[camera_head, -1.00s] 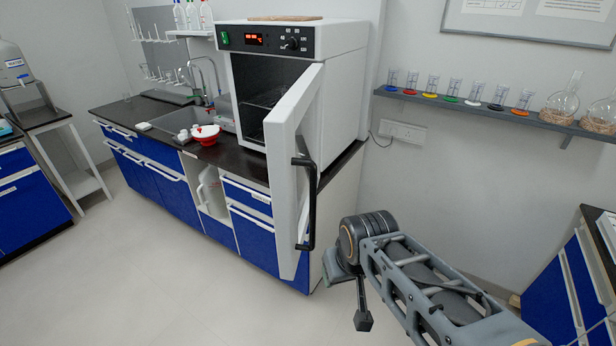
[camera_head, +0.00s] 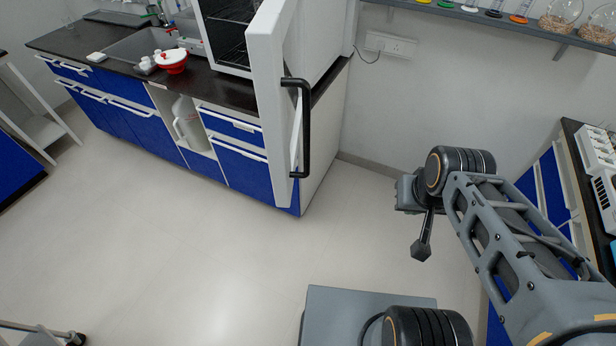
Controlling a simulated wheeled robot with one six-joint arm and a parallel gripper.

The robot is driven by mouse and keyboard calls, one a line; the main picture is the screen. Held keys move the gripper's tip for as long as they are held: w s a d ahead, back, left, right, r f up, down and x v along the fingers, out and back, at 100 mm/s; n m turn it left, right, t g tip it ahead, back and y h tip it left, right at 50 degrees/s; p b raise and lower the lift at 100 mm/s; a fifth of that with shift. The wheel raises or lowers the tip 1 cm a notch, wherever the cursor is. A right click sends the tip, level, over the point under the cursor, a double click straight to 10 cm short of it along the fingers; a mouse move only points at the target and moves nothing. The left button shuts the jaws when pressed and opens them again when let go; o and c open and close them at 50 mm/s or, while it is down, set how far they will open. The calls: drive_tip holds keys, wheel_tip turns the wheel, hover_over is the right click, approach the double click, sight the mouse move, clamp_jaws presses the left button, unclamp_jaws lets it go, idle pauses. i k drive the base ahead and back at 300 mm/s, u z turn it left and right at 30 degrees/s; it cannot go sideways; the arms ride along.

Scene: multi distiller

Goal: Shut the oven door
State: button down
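The white oven (camera_head: 325,60) stands on the dark counter at the top of the view, its upper part cut off. Its white door (camera_head: 270,90) is swung open toward me and seen nearly edge-on. A black bar handle (camera_head: 304,128) is on the door's right-hand face. Wire racks show in the oven's dark interior (camera_head: 229,30). My gripper (camera_head: 418,222) is to the right of the handle and lower in the picture, apart from the door. It is partly hidden by my wrist, and its fingers are not clear enough to show whether it is open.
A red and white bowl (camera_head: 171,62) and a sink (camera_head: 140,45) are on the counter (camera_head: 110,62) at left. A wall shelf (camera_head: 480,18) with glassware is at top right. Another blue bench (camera_head: 545,190) stands at right. The floor (camera_head: 230,250) before the oven is clear.

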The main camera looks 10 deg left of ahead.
sight(275, 37)
drive_tip(key=k, duration=0.65)
drive_tip(key=u, duration=1)
drive_tip(key=i, duration=0.5)
drive_tip(key=z, duration=0.05)
